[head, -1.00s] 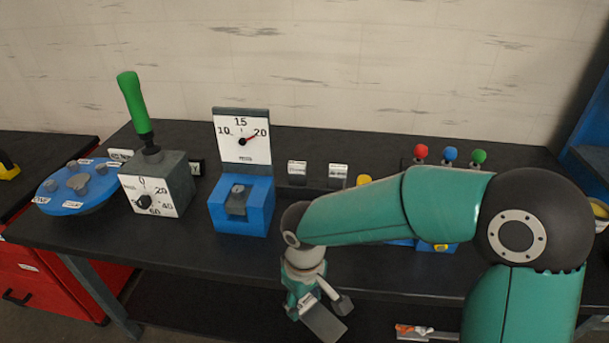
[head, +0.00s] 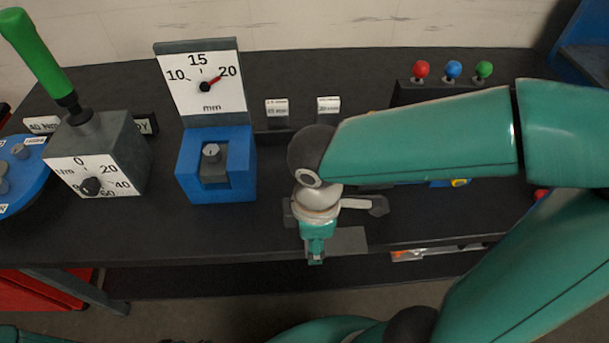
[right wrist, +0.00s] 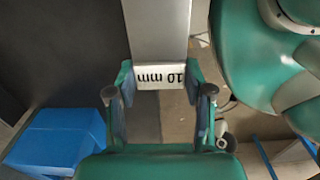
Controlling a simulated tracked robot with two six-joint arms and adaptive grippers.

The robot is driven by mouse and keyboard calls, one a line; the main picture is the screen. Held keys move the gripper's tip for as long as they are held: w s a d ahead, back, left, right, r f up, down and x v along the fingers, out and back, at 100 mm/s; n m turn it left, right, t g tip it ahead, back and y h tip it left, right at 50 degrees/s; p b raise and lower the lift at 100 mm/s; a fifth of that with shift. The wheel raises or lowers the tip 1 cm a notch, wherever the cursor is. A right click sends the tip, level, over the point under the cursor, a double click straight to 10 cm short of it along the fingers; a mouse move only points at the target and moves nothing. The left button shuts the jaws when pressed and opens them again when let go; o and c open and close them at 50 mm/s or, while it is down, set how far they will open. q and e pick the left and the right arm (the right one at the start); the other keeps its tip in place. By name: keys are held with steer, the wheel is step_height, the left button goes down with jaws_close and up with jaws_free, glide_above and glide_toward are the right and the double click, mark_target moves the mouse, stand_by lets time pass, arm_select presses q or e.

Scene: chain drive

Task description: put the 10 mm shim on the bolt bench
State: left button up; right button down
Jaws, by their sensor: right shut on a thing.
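The 10 mm shim (right wrist: 160,30) is a flat grey plate with a white "10 mm" label, which reads upside down in the right wrist view. My right gripper (right wrist: 160,88) is shut on it, one finger on each side of the label end. In the head view my right gripper (head: 316,256) points down at the front edge of the dark bench (head: 110,228). A grey plate (head: 349,240), apparently the shim, shows beside it, partly hidden by the gripper. No label names the bolt bench. My left gripper is not in view.
On the bench stand a blue gauge block (head: 240,175) with a dial, a grey box (head: 125,150) with a green lever, and two labelled holders (head: 277,110). A blue disc (head: 15,170) is at far left. Red, blue and green knobs (head: 453,70) stand at back right.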

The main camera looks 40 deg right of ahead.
steer(key=w+d, duration=0.2)
steer(key=w, duration=0.1)
steer(key=w+d+p, duration=0.1)
steer(key=w+d, duration=0.1)
steer(key=w, duration=0.2)
steer(key=w+d, duration=0.2)
steer(key=w, duration=0.1)
steer(key=shift+w+d+p, duration=0.2)
steer(key=shift+w+p, duration=0.05)
steer(key=shift+p, duration=0.15)
step_height(320, 180, down, 4)
steer(key=shift+w+d+r, duration=0.1)
steer(key=shift+w+r, duration=0.05)
steer(key=shift+r, duration=0.1)
steer(key=shift+f, duration=0.15)
steer(key=shift+c, duration=2.2)
jaws_free()
